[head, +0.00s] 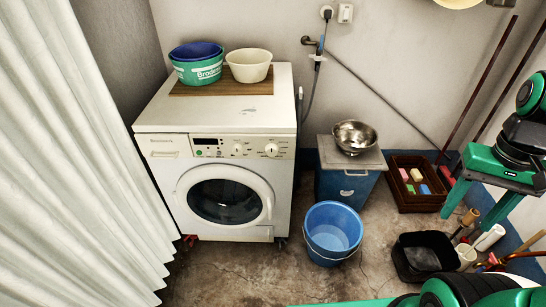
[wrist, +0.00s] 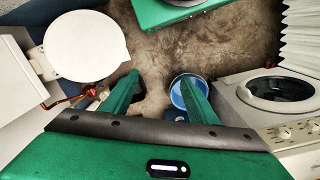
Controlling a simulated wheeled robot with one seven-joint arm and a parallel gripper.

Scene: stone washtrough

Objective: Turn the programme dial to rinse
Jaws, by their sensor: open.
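The white washing machine (head: 225,190) stands against the back wall, its round door shut. Its front panel (head: 215,147) carries a small dark display and two pale round dials. The right dial (head: 271,149) looks larger than the left dial (head: 238,149); I cannot tell which sets the programme, nor read pointers or labels. In the wrist view the machine (wrist: 235,90) is at the right edge, with a dial (wrist: 285,132) on its panel. My gripper (wrist: 160,95) is open and empty, pointing down over the floor, apart from the machine.
Tubs (head: 197,65) and a cream bowl (head: 250,66) sit on the machine. A blue bucket (head: 333,235), a blue cabinet (head: 345,185) with a metal bowl (head: 355,136), and a black basin (head: 420,255) stand right of it. A white curtain (head: 75,170) hangs left. Floor before the machine is clear.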

